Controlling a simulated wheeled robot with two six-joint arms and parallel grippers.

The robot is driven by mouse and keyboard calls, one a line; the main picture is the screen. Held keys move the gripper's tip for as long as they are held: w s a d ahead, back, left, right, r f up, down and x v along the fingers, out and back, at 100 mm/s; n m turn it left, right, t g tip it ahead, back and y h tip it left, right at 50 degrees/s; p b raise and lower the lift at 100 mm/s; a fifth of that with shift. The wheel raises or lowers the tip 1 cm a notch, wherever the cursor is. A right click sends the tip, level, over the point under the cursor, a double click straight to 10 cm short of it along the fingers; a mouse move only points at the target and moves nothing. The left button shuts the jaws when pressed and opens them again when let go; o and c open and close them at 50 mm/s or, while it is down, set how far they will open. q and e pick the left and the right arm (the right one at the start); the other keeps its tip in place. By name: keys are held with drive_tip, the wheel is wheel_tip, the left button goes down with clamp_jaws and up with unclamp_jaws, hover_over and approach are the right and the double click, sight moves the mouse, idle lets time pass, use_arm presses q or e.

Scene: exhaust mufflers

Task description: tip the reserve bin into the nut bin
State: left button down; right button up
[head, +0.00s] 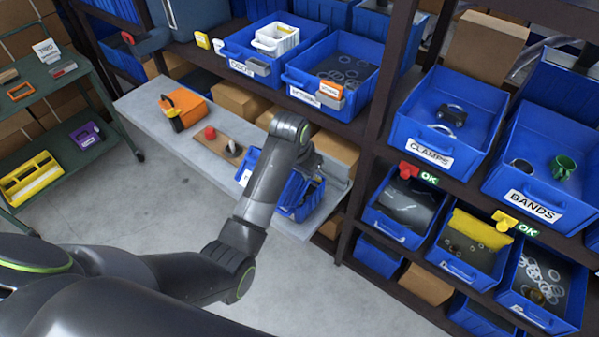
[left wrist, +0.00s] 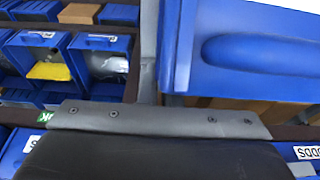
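My left gripper (head: 312,178) is at the blue bins on the grey bench, partly hidden behind its own wrist. One blue bin (head: 302,205) with dark contents is right under it. Blue wall with a white label (head: 246,172) shows left of the forearm; I cannot tell whether it is the same bin. In the left wrist view a blue bin wall (left wrist: 260,50) with a long recess is very close. The finger gap is not visible, so grip is unclear. No label reading reserve or nut is legible. My right gripper is not in view.
The bench (head: 150,108) holds an orange box (head: 185,108) and a wooden board (head: 215,145) with a red part. Right, a dark rack post (head: 365,190) stands near the bench end. Shelves hold the clamps bin (head: 425,125), bands bin (head: 520,180) and a lower bin with a yellow insert (head: 480,232).

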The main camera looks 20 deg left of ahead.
use_arm(q)
drive_tip(key=g, duration=0.1)
drive_tip(key=w+g, duration=0.1)
drive_tip(key=w+g+y, duration=0.1)
drive_tip(key=shift+w+d+f, duration=0.15)
drive_tip(key=shift+d+f, duration=0.2)
drive_tip(key=shift+f, duration=0.05)
drive_tip(key=shift+w+d+f+g+y+b, duration=0.15)
drive_tip(key=shift+w+f+g+y+b, duration=0.3)
drive_tip(key=shift+g+b, duration=0.4)
drive_tip(key=shift+w+f+b, duration=0.15)
drive_tip(key=shift+w+b, duration=0.05)
drive_tip(key=shift+b, duration=0.3)
drive_tip(key=shift+w+d+g+b, duration=0.15)
drive_tip(key=shift+w+g+b, duration=0.1)
drive_tip(key=shift+g+b, duration=0.3)
